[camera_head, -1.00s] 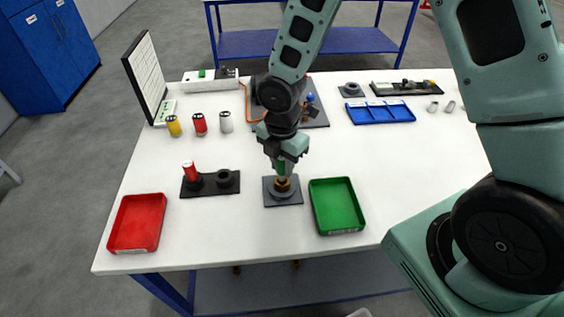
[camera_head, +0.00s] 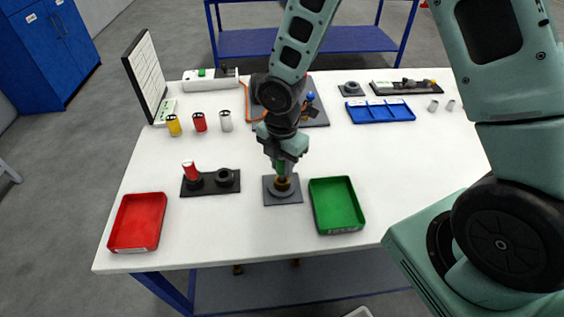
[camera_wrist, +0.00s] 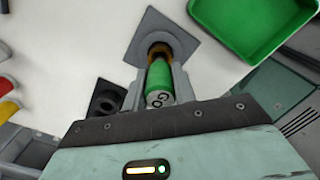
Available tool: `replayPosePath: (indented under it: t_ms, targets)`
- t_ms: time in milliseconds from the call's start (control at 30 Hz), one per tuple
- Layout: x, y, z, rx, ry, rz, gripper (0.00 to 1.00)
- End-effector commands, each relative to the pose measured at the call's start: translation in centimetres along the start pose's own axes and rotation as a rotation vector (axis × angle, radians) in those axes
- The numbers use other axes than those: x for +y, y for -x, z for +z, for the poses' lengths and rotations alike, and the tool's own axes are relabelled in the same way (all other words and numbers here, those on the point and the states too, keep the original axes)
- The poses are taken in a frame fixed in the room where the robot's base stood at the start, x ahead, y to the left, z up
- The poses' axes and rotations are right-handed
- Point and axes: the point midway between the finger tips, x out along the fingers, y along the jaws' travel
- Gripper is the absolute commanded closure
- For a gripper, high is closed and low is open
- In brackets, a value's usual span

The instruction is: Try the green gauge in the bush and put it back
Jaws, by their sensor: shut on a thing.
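The green gauge (camera_wrist: 159,80) is a green cylinder with a pale end marked "GO". It also shows in the head view (camera_head: 281,167), upright above the bush. My gripper (camera_head: 283,160) is shut on it from above; in the wrist view my gripper (camera_wrist: 158,88) has a finger on each side of it. The bush (camera_head: 282,184) is a brass ring on a dark grey square base (camera_head: 284,199). In the wrist view the gauge's far end meets the bush (camera_wrist: 160,52). How deep it sits inside is hidden.
A green tray (camera_head: 337,229) stands right of the base. A black two-socket stand (camera_head: 211,190) with a red gauge (camera_head: 190,172) is to the left; its right socket (camera_head: 225,177) is empty. A red tray (camera_head: 137,245) lies at front left. Yellow, red and white cylinders stand behind.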

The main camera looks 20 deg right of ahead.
Motion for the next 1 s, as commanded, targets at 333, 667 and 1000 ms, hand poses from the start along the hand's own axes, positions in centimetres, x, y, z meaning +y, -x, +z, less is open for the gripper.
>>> replayPosePath:
  t_ms: [333,667,1000]
  targets:
    - [0.01,-0.45,0.0,0.0,0.001,0.0,0.97]
    - [0.01,-0.83,0.0,0.0,0.001,0.0,0.97]
    - [0.01,-1.03,0.0,0.0,0.0,0.0,0.97]
